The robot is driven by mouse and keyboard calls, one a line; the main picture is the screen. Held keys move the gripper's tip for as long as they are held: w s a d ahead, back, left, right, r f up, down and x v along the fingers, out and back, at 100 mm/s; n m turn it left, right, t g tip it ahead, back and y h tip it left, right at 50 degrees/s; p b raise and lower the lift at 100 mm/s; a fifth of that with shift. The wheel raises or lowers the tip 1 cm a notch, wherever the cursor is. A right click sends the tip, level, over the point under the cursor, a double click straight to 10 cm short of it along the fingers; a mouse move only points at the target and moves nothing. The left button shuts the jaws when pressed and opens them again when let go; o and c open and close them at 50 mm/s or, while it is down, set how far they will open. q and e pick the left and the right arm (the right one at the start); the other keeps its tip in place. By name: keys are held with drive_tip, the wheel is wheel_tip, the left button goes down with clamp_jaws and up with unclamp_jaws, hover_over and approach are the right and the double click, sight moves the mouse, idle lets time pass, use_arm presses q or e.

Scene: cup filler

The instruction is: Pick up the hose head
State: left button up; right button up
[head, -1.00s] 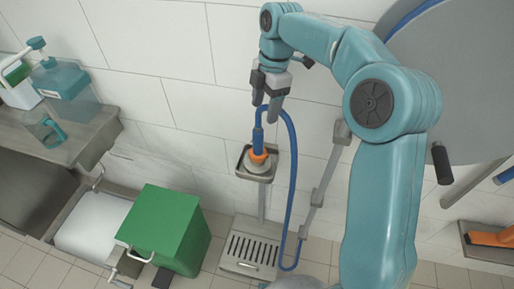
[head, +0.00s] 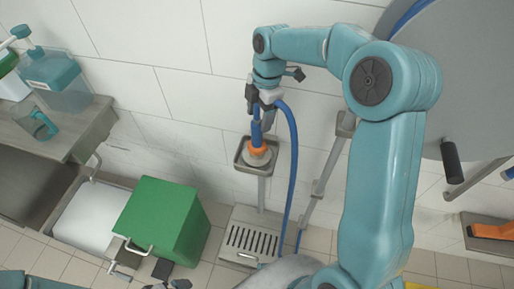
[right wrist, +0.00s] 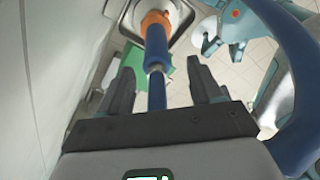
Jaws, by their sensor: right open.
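The hose head is a blue handle (head: 257,132) with an orange collar (head: 257,150). It stands upright on a small metal tray (head: 241,157) on a post by the wall. A blue hose (head: 292,160) loops down at its right. My right gripper (head: 257,104) is at the upper part of the handle, open. In the right wrist view, the blue handle (right wrist: 156,52) runs between its two spread fingers (right wrist: 158,68), with a gap visible on each side. Dark parts at the head view's bottom edge may be my left gripper (head: 168,285); its jaws cannot be made out.
A green box (head: 160,222) with handles stands on the floor at left, next to a white container (head: 92,220). A counter (head: 70,130) with a teal jug (head: 60,80) is at far left. A jointed grey rod (head: 325,170) stands right of the hose. A grated stand (head: 250,240) is below.

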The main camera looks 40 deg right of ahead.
sight(256, 131)
drive_tip(key=f, duration=0.4)
drive_tip(key=a+f, duration=0.1)
drive_tip(key=f, duration=0.2)
drive_tip(key=shift+w, duration=0.25)
drive_tip(key=shift+r, duration=0.1)
drive_tip(key=c, duration=1.1)
